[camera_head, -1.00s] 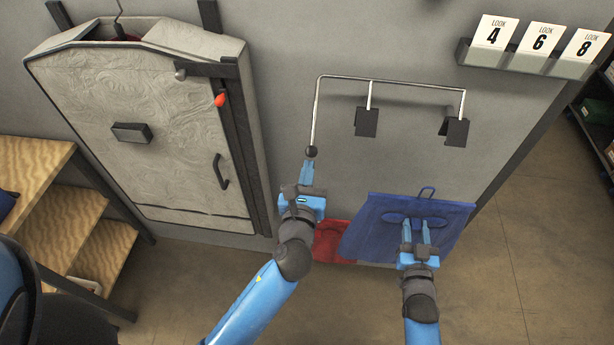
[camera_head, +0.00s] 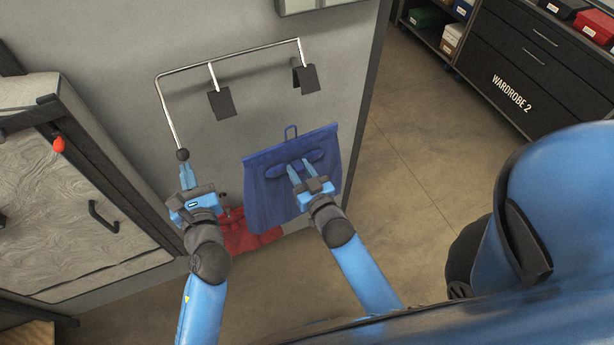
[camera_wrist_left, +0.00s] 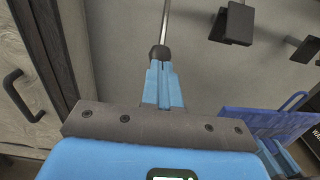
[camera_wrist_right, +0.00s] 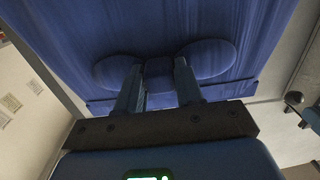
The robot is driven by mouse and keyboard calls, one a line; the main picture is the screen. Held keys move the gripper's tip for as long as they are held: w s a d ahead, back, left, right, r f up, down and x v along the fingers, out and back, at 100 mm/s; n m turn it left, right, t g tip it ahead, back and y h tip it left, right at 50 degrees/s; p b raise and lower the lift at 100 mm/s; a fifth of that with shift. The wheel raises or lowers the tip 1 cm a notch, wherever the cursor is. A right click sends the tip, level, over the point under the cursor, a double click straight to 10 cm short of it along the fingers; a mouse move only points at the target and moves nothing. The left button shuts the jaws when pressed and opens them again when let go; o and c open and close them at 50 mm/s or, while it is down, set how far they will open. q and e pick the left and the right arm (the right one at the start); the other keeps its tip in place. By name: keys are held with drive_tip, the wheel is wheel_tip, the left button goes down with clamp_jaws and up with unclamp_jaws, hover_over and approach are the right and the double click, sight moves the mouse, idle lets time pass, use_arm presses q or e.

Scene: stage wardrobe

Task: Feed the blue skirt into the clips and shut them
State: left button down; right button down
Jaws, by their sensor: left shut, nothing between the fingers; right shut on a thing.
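The blue skirt (camera_head: 262,190) hangs below and in front of two dark clips, apart from them. The left clip (camera_head: 221,103) and right clip (camera_head: 309,79) hang from a thin metal rail. The right clip's plates look spread; the left clip's state is unclear. My right gripper (camera_head: 301,172) is shut on the skirt at its oval pad, which also shows in the right wrist view (camera_wrist_right: 207,58). My left gripper (camera_head: 186,172) is shut and empty, its fingertips right under the black ball knob (camera_head: 183,155) of the rail's rod.
Red cloth (camera_head: 240,235) lies low by the wall behind the skirt. A grey cabinet door with a dark handle (camera_head: 101,216) is at the left. Dark drawers (camera_head: 530,60) stand at the far right. The floor between is clear.

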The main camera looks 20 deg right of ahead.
sight(290, 151)
drive_tip(key=w+r, duration=0.1)
drive_tip(key=r, duration=0.1)
drive_tip(key=w+a+r, duration=0.1)
drive_tip(key=w, duration=0.1)
drive_tip(key=shift+a+r, duration=0.1)
drive_tip(key=shift+r, duration=0.3)
drive_tip(key=shift+w+r+m+h, duration=0.4)
drive_tip(key=shift+r+h, duration=0.1)
drive_tip(key=shift+r, duration=0.05)
drive_tip(key=w+r, duration=0.5)
drive_tip(key=r, duration=0.1)
drive_tip(key=shift+w+r, duration=0.15)
drive_tip(key=shift+w, duration=0.2)
idle(0.9)
drive_tip(key=shift+r, duration=0.15)
idle(0.6)
